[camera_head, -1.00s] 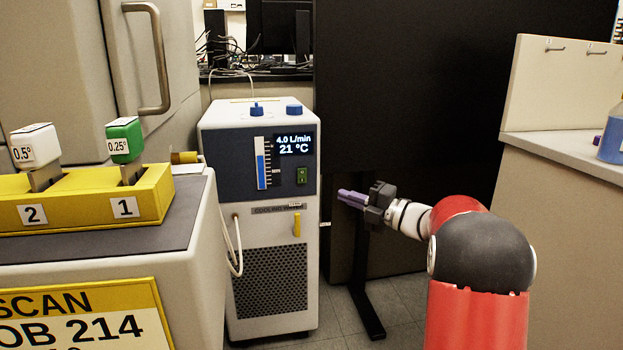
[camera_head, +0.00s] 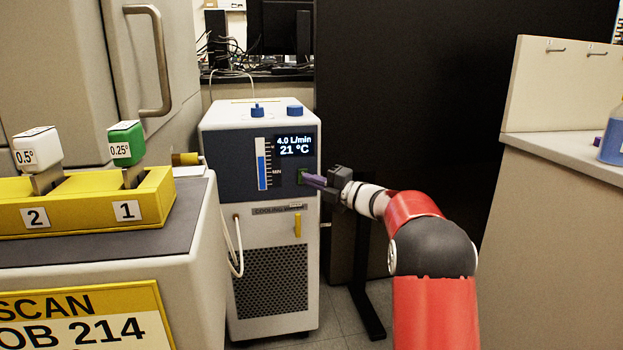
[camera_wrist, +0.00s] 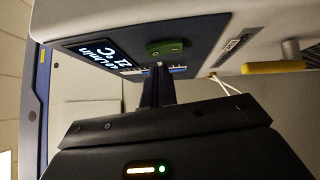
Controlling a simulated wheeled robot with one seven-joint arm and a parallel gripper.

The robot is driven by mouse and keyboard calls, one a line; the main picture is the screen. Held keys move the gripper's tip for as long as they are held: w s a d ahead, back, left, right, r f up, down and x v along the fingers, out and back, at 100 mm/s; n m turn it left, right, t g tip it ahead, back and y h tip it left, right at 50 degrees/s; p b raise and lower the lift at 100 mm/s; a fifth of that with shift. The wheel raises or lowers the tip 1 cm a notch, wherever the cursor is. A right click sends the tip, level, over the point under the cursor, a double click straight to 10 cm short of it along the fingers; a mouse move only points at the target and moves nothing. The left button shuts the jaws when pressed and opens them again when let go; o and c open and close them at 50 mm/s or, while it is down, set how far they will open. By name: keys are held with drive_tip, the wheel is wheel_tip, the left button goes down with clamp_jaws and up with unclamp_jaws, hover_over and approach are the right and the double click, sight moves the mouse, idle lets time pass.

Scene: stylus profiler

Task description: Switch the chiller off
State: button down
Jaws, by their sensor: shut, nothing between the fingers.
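The chiller (camera_head: 272,270) is a white floor-standing cabinet with a dark blue upper panel. Its display (camera_head: 294,146) is lit and reads 4.0 L/min and 21 °C. The green rocker switch (camera_head: 301,175) is partly hidden behind my fingers in the head view; in the wrist view the switch (camera_wrist: 165,48) shows whole, just beyond the fingertips. My gripper (camera_head: 308,180) is shut and empty, its purple fingers pointing left at the switch. In the wrist view my gripper (camera_wrist: 160,68) has its tips very near the switch's edge; I cannot tell whether they touch.
A yellow handle (camera_head: 298,226) projects below the panel. A white hose (camera_head: 238,250) hangs at the chiller's left. A bench with a yellow holder (camera_head: 80,222) stands at left. A dark panel (camera_head: 420,100) lies behind my arm; a counter (camera_head: 560,220) is at right.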

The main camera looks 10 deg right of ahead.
drive_tip(key=shift+w+r, duration=0.1)
drive_tip(key=shift+w, duration=0.55)
drive_tip(key=shift+w+r+p, duration=0.15)
drive_tip(key=shift+r+p, duration=0.2)
drive_tip(key=shift+p, duration=0.7)
drive_tip(key=shift+f+b, duration=0.25)
drive_tip(key=shift+b, duration=0.1)
drive_tip(key=shift+a, duration=0.1)
